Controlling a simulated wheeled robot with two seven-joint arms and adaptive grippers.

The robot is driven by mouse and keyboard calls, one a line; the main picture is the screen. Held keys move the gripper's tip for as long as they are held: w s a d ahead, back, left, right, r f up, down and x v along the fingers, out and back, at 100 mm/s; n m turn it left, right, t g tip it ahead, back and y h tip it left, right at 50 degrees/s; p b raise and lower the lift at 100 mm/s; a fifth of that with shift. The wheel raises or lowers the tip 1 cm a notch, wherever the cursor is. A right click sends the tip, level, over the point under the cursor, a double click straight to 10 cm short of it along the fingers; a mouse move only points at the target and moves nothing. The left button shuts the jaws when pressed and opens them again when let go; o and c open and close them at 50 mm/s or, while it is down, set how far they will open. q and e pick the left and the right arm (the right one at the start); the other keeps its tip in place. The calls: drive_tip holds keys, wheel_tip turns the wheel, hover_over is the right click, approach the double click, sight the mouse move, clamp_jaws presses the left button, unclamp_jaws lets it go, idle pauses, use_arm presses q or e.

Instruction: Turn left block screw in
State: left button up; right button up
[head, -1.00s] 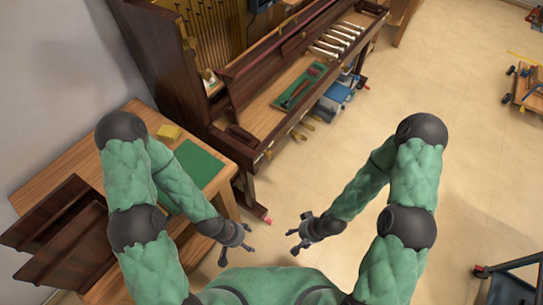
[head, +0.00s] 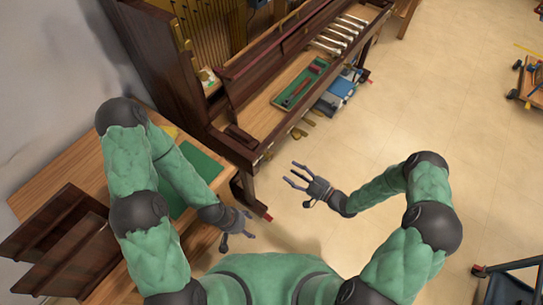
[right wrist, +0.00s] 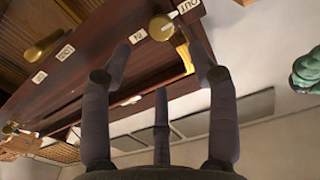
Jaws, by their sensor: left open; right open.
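The open piano (head: 225,105) stands at the upper left of the head view. A dark block (head: 241,136) sits at the near left end of its key bed, and small brass parts (head: 268,153) show on the front edge there. In the right wrist view a brass fitting (right wrist: 162,27) is on the dark wood near a white label reading OUT (right wrist: 187,5). I cannot tell whether it is the block screw. My right gripper (head: 295,176) is open and empty, over the floor right of the piano's near end. Its spread fingers (right wrist: 160,75) frame the right wrist view. My left gripper (head: 238,228) is open, low beside the bench.
A wooden bench (head: 150,150) with a green mat (head: 203,166) stands left of the piano, partly behind my left arm. A green tray with tools (head: 298,87) lies on the key bed. A cart (head: 530,83) stands far right.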

sight(270, 158)
drive_tip(key=b+x, duration=0.2)
drive_tip(key=x, duration=0.8)
drive_tip(key=shift+w+a, duration=0.15)
drive_tip(key=shift+a, duration=0.15)
